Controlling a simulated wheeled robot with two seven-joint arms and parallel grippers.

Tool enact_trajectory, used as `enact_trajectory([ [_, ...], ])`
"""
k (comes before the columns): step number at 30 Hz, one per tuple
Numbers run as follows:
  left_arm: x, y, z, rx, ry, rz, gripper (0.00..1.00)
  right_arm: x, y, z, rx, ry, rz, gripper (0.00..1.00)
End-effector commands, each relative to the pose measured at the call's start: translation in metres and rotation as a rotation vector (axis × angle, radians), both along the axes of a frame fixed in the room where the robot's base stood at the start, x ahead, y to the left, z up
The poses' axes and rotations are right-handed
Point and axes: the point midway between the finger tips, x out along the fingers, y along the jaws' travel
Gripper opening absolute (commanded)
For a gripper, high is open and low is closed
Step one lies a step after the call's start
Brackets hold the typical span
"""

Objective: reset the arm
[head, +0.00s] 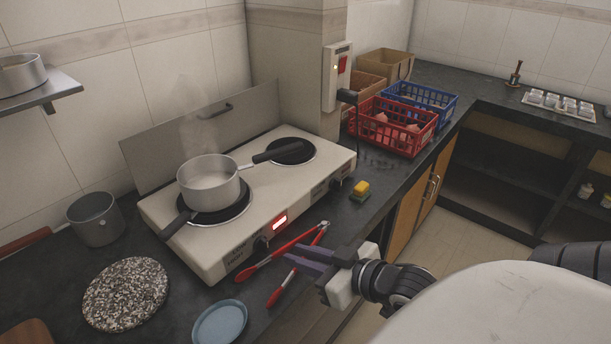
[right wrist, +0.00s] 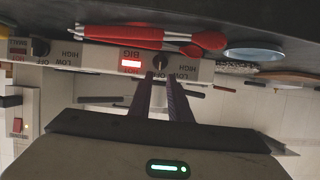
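My right gripper (head: 289,258) is in front of the hob's front edge, pointing left toward the control panel, above the red-handled tongs. In the right wrist view its two dark fingers (right wrist: 160,76) stand apart with a narrow gap and nothing seen between them. A black control knob (right wrist: 160,62) shows just beyond the fingertips, beside a lit red display (right wrist: 131,64); I cannot tell whether they touch it. The hob (head: 262,198) carries a steel saucepan (head: 208,182) on its left burner, with faint steam above. My left gripper is not in view.
Red-handled tongs (head: 252,269) lie below the gripper, near a blue dish (head: 220,322) and a speckled round board (head: 125,293). A grey pot (head: 96,219) stands left. Open floor (head: 452,236) lies right of the counter.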

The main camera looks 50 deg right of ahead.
Motion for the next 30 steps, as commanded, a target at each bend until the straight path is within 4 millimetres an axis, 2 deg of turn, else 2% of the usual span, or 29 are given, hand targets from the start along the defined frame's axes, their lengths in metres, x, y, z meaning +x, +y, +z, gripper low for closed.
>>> enact_trajectory([
  [6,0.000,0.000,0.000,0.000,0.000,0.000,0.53,-0.011,-0.001,0.005,-0.001,0.000,0.000,0.17],
  [23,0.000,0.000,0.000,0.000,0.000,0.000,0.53,-0.011,-0.001,0.005,0.000,0.001,0.000,0.17],
  [26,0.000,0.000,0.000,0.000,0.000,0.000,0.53,-0.014,0.004,-0.002,-0.003,0.034,-0.001,0.17],
  [30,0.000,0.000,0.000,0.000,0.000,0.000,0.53,-0.031,0.026,-0.033,-0.033,0.191,0.000,0.17],
])
